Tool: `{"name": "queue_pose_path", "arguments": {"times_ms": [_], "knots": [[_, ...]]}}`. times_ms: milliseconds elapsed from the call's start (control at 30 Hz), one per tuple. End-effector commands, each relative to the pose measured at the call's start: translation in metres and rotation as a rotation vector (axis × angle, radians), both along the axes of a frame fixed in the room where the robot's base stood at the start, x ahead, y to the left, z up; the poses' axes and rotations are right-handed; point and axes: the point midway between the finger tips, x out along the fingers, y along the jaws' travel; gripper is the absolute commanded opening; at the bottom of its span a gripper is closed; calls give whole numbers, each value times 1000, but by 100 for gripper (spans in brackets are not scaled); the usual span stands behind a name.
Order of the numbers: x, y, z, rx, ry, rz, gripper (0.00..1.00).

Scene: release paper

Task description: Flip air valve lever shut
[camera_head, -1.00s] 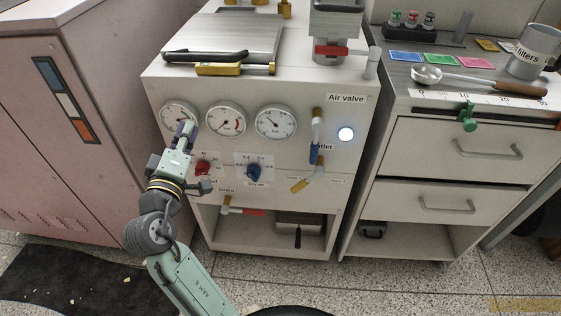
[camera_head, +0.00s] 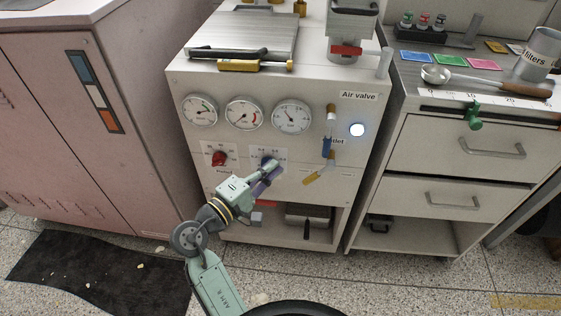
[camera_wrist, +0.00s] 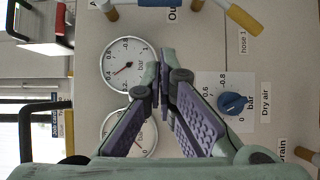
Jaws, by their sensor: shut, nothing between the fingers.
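The "Air valve" label (camera_head: 358,96) is on the upper right of the white cabinet's front panel. Below and left of it a lever with a blue handle (camera_head: 327,147) hangs roughly vertical from a white and brass fitting (camera_head: 331,113). Only the blue handle's end (camera_wrist: 158,2) shows at the wrist view's top edge. Below it is a slanted yellow-handled lever (camera_head: 313,177), also in the wrist view (camera_wrist: 243,20). My gripper (camera_head: 276,167) is shut and empty, in front of the panel by the blue dry-air knob (camera_head: 267,161), left of both levers. Its purple fingers (camera_wrist: 164,72) meet in the wrist view.
Gauges (camera_head: 291,117) line the panel left of the lever. A red knob (camera_head: 219,158) is lower left. A lit round button (camera_head: 357,129) is right of the lever. A drawer unit (camera_head: 462,148) stands to the right. A pink cabinet (camera_head: 95,130) stands to the left.

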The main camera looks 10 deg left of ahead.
Motion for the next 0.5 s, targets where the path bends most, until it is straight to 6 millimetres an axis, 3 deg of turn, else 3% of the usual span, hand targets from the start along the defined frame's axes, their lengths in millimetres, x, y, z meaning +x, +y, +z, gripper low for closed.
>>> {"name": "queue_pose_path", "arguments": {"times_ms": [333,500], "knots": [[61,-42,4,0,0,-4,0],[71,-66,3,1,1,-2,0]]}}
